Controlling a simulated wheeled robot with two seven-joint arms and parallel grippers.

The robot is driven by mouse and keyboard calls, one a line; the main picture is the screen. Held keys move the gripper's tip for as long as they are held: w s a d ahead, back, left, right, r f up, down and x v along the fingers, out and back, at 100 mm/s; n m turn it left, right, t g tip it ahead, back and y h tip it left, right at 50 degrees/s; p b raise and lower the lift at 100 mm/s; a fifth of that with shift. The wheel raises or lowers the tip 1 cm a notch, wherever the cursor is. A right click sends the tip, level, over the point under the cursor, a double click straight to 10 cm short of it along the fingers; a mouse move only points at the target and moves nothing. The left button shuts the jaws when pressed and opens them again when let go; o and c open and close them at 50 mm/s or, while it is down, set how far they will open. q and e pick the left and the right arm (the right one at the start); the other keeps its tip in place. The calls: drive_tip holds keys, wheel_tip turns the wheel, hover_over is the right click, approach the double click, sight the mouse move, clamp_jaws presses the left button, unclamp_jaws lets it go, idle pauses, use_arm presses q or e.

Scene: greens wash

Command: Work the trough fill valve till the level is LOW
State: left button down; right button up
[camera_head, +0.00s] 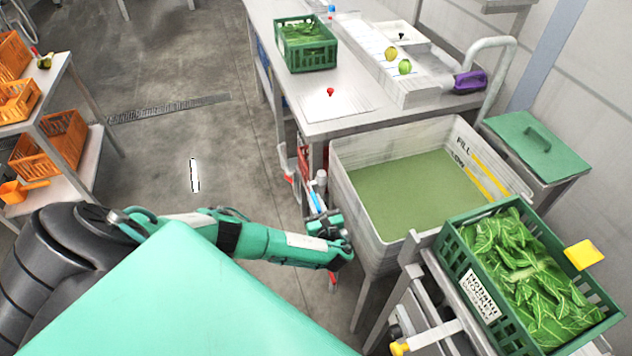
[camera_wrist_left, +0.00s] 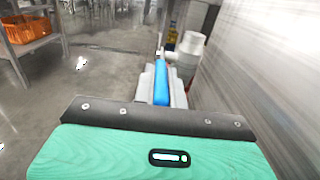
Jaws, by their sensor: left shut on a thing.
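The trough (camera_head: 350,207) is a pale open tub holding greenish water (camera_head: 405,188). Its inner right wall has yellow level lines (camera_head: 488,172) and lettering that reads FILL and LOW. The water edge is close to the LOW lettering; I cannot tell whether they match exactly. My left gripper (camera_head: 318,208) is beside the trough's left side, shut on the blue valve handle (camera_head: 315,201). In the left wrist view, the blue handle (camera_wrist_left: 161,84) stands between the fingers, in front of white pipework (camera_wrist_left: 187,50). My right gripper is not in view.
A green crate of leaves (camera_head: 465,270) stands close at the trough's front right. The worktable (camera_head: 400,118) behind carries another green crate (camera_head: 306,58). A lidded bin (camera_head: 540,150) is at right.

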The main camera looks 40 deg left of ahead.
use_arm(q)
drive_tip(key=c, duration=1.4)
unclamp_jaws()
drive_tip(key=shift+f, duration=0.1)
drive_tip(key=shift+c, duration=0.2)
drive_tip(key=b+v, duration=0.1)
drive_tip(key=v, duration=1.3)
drive_tip(key=shift+a, duration=0.1)
drive_tip(key=s+a+f+n+g+h, duration=0.1)
drive_tip(key=s+f+n+g+h, duration=0.4)
drive_tip(key=f, duration=0.7)
drive_tip(key=s+a+f+n+g+h, duration=0.1)
drive_tip(key=s+f+n+g+h, duration=0.1)
drive_tip(key=s+f, duration=0.85)
drive_tip(key=s+d+f+n+g+h, duration=0.1)
drive_tip(key=s+f+n+h, duration=0.1)
drive_tip(key=s+f+n, duration=0.3)
drive_tip(key=s+d+f+n+h, duration=0.1)
drive_tip(key=s+f+n+h, duration=0.2)
drive_tip(key=s, duration=1)
drive_tip(key=s+d+f+n+g+h, duration=0.1)
drive_tip(key=s+f+n+h, duration=0.1)
drive_tip(key=s+f+n, duration=0.5)
drive_tip(key=shift+s+d+f+n+g+h, duration=0.35)
drive_tip(key=shift+s+f, duration=0.35)
drive_tip(key=shift+s, duration=0.45)
